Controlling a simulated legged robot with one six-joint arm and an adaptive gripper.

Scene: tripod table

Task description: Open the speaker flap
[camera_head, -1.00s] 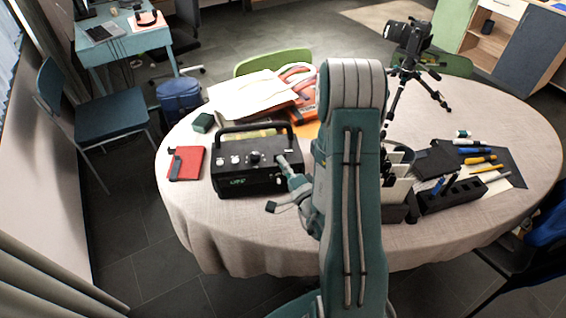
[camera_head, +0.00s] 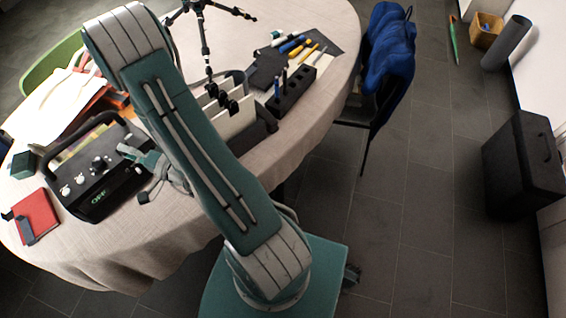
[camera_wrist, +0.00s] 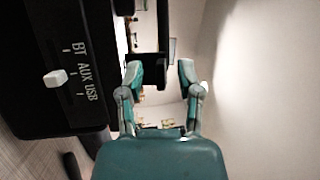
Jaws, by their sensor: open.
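The speaker (camera_head: 108,198) is a black box with a carry handle, pale knobs and green lettering, at the left of the round table. In the wrist view its dark face (camera_wrist: 70,30) fills the left side, with a white switch (camera_wrist: 55,78) and the letters BT, AUX and USB. My gripper (camera_head: 131,152) is at the speaker's right end. In the wrist view my gripper (camera_wrist: 160,68) has its two teal fingers apart. A dark piece shows at and behind the fingertips; I cannot tell whether it is the flap, or whether a finger touches it.
A red notebook (camera_head: 37,214) lies left of the speaker, and papers (camera_head: 45,108) lie behind it. A white-and-black organizer (camera_head: 238,120), a black pen block (camera_head: 297,92) and a tripod (camera_head: 205,45) stand to the right. A blue garment (camera_head: 388,50) hangs on a chair by the table's right edge.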

